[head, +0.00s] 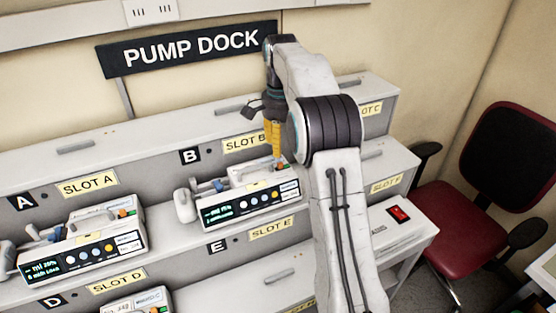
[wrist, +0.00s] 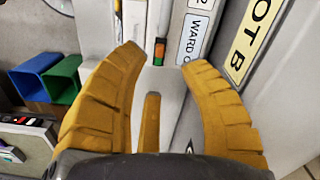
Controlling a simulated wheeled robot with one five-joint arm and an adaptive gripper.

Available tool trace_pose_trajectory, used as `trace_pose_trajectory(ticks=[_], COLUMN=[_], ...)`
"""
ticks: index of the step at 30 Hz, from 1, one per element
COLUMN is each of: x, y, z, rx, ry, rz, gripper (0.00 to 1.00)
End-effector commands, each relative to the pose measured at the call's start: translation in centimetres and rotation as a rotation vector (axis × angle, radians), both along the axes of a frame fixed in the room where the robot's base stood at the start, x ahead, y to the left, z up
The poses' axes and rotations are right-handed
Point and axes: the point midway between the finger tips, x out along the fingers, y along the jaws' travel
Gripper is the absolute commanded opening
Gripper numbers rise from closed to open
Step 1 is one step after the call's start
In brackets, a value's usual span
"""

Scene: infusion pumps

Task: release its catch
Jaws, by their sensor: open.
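A white infusion pump (head: 250,206) with a dark front panel sits in the dock under the SLOT B label. My gripper (head: 276,150) points down over the rear right of this pump in the head view. In the wrist view its yellow fingers are spread (wrist: 162,62), with nothing between them. Between and beyond the fingertips is the white pump casing (wrist: 168,88), with a small orange and green part (wrist: 160,50) on it. I cannot tell whether this part is the catch. My gripper and arm hide part of the pump's rear in the head view.
A second pump (head: 82,245) sits at slot A, and another (head: 138,301) at slot D. The shelf by slot E is empty near its label (head: 270,229). A red chair (head: 460,215) stands at right. Blue (wrist: 36,80) and green (wrist: 64,80) bins show in the wrist view.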

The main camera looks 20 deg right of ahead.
Motion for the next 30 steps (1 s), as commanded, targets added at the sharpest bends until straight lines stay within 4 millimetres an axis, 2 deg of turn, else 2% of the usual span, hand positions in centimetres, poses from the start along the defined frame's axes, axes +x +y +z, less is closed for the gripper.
trace_pose_trajectory(ticks=[9, 15, 28, 29, 30], x=[-0.1, -0.1, 0.0, 0.0, 0.0], y=[0.0, 0.0, 0.0, 0.0, 0.0], z=[-4.1, -5.7, -6.4, -6.4, -6.4], rx=[0.000, 0.000, -0.001, -0.001, -0.001], ry=[0.002, 0.001, -0.001, -0.001, -0.001], rz=[0.001, 0.001, 0.002, 0.002, 0.002], gripper=[0.39, 0.39, 0.39, 0.42, 0.39])
